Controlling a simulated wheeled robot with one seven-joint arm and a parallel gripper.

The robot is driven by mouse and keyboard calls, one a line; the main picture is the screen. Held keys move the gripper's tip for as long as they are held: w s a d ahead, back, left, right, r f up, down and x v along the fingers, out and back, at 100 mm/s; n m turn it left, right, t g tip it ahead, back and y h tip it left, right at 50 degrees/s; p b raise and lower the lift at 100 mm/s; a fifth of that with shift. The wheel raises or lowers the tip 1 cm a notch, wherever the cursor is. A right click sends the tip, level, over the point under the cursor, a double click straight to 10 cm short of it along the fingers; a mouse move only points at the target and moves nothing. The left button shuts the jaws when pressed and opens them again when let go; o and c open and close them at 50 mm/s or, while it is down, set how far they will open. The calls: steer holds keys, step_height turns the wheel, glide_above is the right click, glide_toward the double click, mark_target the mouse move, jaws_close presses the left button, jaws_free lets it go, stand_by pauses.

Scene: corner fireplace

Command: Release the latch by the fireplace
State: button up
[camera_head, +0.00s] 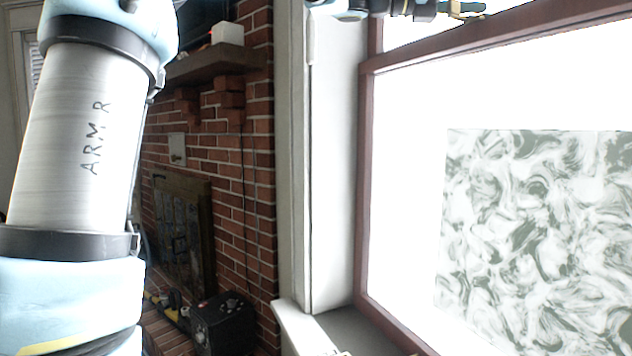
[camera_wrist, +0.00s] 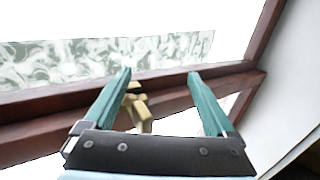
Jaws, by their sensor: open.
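The latch (camera_wrist: 138,107) is a small brass-coloured fitting on the dark red-brown window frame. In the wrist view it lies between my gripper's two teal fingers, closer to the left finger. My gripper (camera_wrist: 160,75) is open, with its fingertips reaching over the frame's rail. I cannot tell whether a finger touches the latch. In the head view my gripper (camera_head: 428,10) is at the top edge, partly cut off, beside the upper window rail. A brass-coloured piece (camera_head: 466,7) shows at its tip there.
The window frame (camera_head: 366,190) holds a bright pane with a green-and-white marbled panel (camera_head: 540,230). A white wall edge and sill (camera_head: 300,325) stand left of it. A brick fireplace (camera_head: 225,180) with a wooden mantel (camera_head: 215,63) and a black box (camera_head: 224,325) are further back.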

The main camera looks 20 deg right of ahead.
steer(key=t, duration=0.1)
steer(key=n+t, duration=0.1)
steer(key=n+t+b, duration=0.1)
steer(key=shift+s+d+f+h, duration=0.2)
steer(key=shift+d+h, duration=0.1)
steer(key=shift+h, duration=0.1)
steer(key=n+t, duration=0.1)
steer(key=t, duration=0.1)
steer(key=n+t, duration=0.1)
steer(key=d+n+t, duration=0.1)
steer(key=t, duration=0.1)
steer(key=shift+d+r+n+t, duration=0.1)
steer(key=shift+r+n+t, duration=0.15)
steer(key=shift+n+t, duration=0.05)
steer(key=s+a+b, duration=0.2)
steer(key=a+b, duration=0.3)
steer(key=a, duration=0.6)
steer(key=w+a+f+m+t+y+p, duration=0.1)
steer(key=w+a+f, duration=0.4)
steer(key=f, duration=0.5)
steer(key=w+a+f+m+t+y+p, duration=0.1)
steer(key=w+a+f+m+y, duration=0.2)
steer(key=f, duration=0.7)
steer(key=w+a+f+m+t+y+p, duration=0.1)
steer(key=w+a+f+m+y, duration=0.1)
steer(key=w+a+f+y, duration=0.3)
steer(key=shift+w+a+f+y, duration=0.4)
steer(key=shift+w+a+f, duration=1.05)
steer(key=shift+w+f, duration=1.25)
steer(key=shift+s+f, duration=0.15)
